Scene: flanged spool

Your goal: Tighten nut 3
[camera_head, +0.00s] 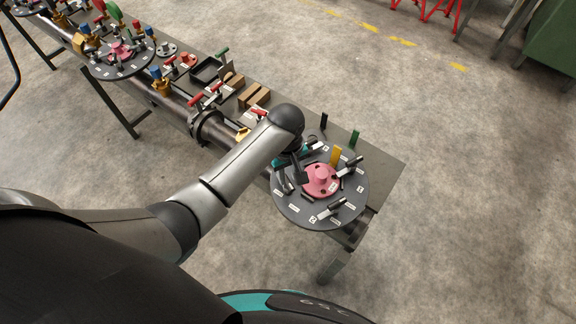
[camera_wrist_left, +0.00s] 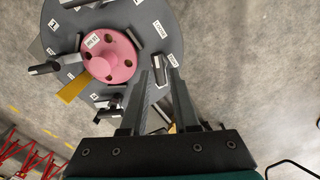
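The dark round flange plate (camera_head: 290,208) stands at the right end of the bench, with a pink hub (camera_head: 321,178) at its middle. Several dark bar-handled nuts and white labels sit around the hub, including a bar nut (camera_head: 331,209) at the front. My left gripper (camera_head: 290,174) is over the left side of the plate. In the left wrist view my left gripper (camera_wrist_left: 160,78) has its fingers apart, with a dark bar on the plate near the fingertips. The pink hub (camera_wrist_left: 108,56) is left of them. Which nut is number 3 cannot be read. My right gripper is not in view.
A yellow upright tab (camera_head: 335,156) stands by the hub, and a green tab (camera_head: 354,138) and a black tab (camera_head: 323,120) stand behind. Wooden blocks (camera_head: 254,96) and red-handled valves lie along the bench. Bare floor is free to the right.

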